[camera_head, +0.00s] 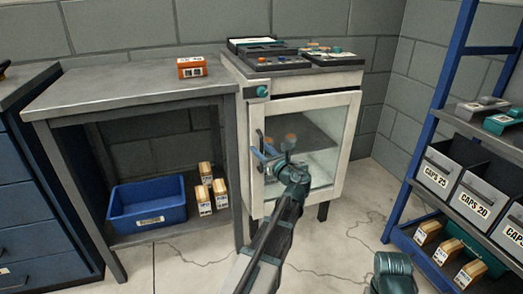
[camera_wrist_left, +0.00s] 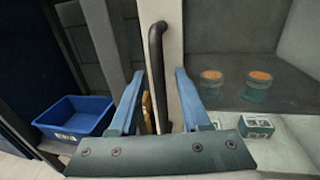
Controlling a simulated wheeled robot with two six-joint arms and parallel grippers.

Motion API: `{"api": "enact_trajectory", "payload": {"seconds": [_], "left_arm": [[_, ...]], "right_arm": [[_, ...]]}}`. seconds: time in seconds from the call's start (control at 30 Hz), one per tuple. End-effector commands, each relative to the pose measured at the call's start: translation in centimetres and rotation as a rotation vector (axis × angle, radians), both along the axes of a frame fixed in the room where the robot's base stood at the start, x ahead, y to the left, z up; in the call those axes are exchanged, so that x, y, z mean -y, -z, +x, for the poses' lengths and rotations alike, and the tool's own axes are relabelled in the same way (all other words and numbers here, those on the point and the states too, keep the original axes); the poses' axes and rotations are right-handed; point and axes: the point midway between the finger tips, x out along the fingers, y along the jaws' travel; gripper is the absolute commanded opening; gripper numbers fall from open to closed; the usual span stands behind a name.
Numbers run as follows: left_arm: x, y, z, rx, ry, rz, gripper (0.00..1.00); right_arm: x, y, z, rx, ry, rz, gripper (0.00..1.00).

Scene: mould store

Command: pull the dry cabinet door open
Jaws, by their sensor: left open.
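The dry cabinet (camera_head: 352,77) is a pale box with a glass door (camera_head: 325,103) in a white frame. The door looks shut. Its dark upright bar handle (camera_wrist_left: 156,60) is on the door's left side; in the head view the handle (camera_head: 259,137) is partly hidden by my gripper. My left gripper (camera_head: 264,153) is open in front of the door. In the left wrist view its two blue fingers (camera_wrist_left: 160,76) stand on either side of the handle, with gaps showing. My right gripper does not show clearly; only a teal part of my right arm shows at the lower right.
A grey bench (camera_head: 130,88) stands left, with an orange box (camera_head: 192,67) on top and a blue bin (camera_head: 148,204) below. A blue rack (camera_head: 441,90) with labelled bins stands right. Jars with orange lids (camera_wrist_left: 261,77) are inside the cabinet. The floor before it is clear.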

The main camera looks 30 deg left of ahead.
Motion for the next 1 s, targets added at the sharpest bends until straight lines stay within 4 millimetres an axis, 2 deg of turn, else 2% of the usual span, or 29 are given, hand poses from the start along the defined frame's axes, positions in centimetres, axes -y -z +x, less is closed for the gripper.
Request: {"api": "enact_trajectory", "payload": {"seconds": [0.27,0.37,0.53,0.57,1.0], "left_arm": [[-0.12,0.00,0.05,0.000,0.000,0.000,0.47],[-0.10,0.00,0.05,0.000,0.000,0.000,0.33],[-0.09,0.00,0.05,0.000,0.000,0.000,0.02],[-0.09,0.00,0.05,0.000,0.000,0.000,0.00],[-0.08,0.00,0.06,0.000,0.000,0.000,0.00]], "right_arm": [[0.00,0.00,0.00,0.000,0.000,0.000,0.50],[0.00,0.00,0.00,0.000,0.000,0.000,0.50],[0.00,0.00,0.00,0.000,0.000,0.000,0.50],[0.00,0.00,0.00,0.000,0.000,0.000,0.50],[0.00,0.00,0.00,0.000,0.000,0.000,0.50]]}}
